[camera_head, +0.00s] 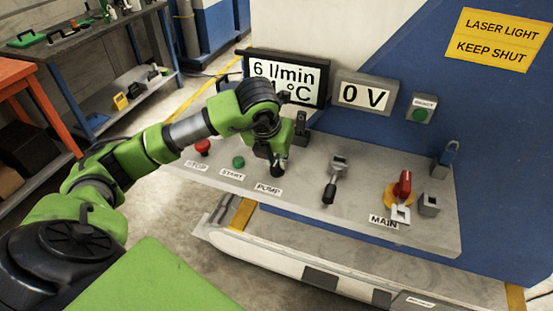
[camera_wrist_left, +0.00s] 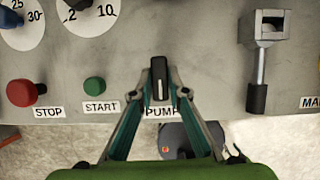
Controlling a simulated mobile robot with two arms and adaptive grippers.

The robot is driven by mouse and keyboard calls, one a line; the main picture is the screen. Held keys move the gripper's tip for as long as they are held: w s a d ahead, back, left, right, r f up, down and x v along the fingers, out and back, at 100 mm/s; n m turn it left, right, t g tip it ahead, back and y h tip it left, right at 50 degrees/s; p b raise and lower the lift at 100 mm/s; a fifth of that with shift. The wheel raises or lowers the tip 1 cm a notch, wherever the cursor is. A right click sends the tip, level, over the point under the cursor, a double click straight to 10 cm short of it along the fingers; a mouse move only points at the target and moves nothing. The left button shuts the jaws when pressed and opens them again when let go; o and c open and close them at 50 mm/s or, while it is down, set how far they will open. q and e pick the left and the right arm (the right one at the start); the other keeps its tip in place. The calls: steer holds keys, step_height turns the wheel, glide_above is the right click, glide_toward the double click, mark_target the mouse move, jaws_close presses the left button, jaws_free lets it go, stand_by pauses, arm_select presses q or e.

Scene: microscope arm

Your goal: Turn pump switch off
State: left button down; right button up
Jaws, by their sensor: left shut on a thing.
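The pump switch (camera_wrist_left: 159,80) is a black knob with a light pointer line. It stands upright above the PUMP label (camera_wrist_left: 161,112) in the left wrist view, with its line pointing up, away from me. My left gripper (camera_wrist_left: 157,88) has its two fingers closed on the knob from either side. In the head view my left gripper (camera_head: 274,158) is over the panel just above the PUMP label (camera_head: 268,189) and mostly hides the knob. My right gripper is not in view.
Left of the switch are the green START button (camera_head: 238,162) and red STOP button (camera_head: 203,147). To the right are a grey lever (camera_head: 330,189) and the red MAIN switch (camera_head: 403,185). Behind, displays read 6 l/min (camera_head: 285,72) and 0 V (camera_head: 363,95).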

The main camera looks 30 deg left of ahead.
arm_select(q)
steer(key=c, duration=2)
jaws_free()
steer(key=shift+o, duration=0.2)
steer(key=v, duration=1.2)
steer(key=shift+s+f, duration=0.1)
